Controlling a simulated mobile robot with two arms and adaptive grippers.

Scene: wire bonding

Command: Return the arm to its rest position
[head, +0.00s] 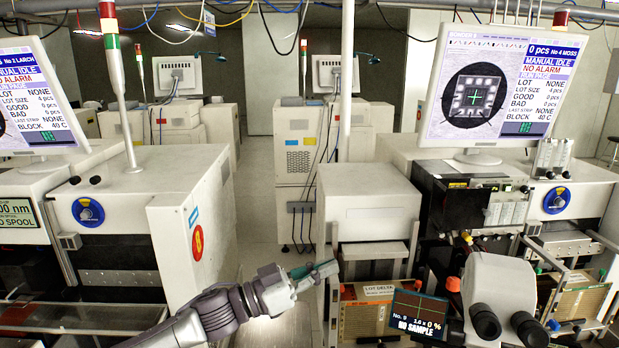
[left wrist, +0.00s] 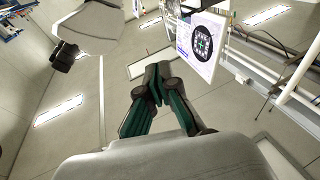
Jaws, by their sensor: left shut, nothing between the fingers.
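My left arm comes in from the bottom left of the head view, and its left gripper (head: 318,270) is raised in front of the machines, pointing right. Its dark green fingers also show in the left wrist view (left wrist: 158,72), where their tips meet. The gripper is shut with nothing between the fingers. In the head view it appears just left of and above the box labelled LOT DELTA, and apart from it as far as I can tell. My right gripper is not in view.
The LOT DELTA box (head: 375,312) stands in a frame below the white bonder cabinet (head: 368,205). Microscope eyepieces (head: 505,322) and a small NO SAMPLE display (head: 417,314) are at the lower right. Another white machine (head: 180,210) stands left. An open aisle (head: 262,230) lies between.

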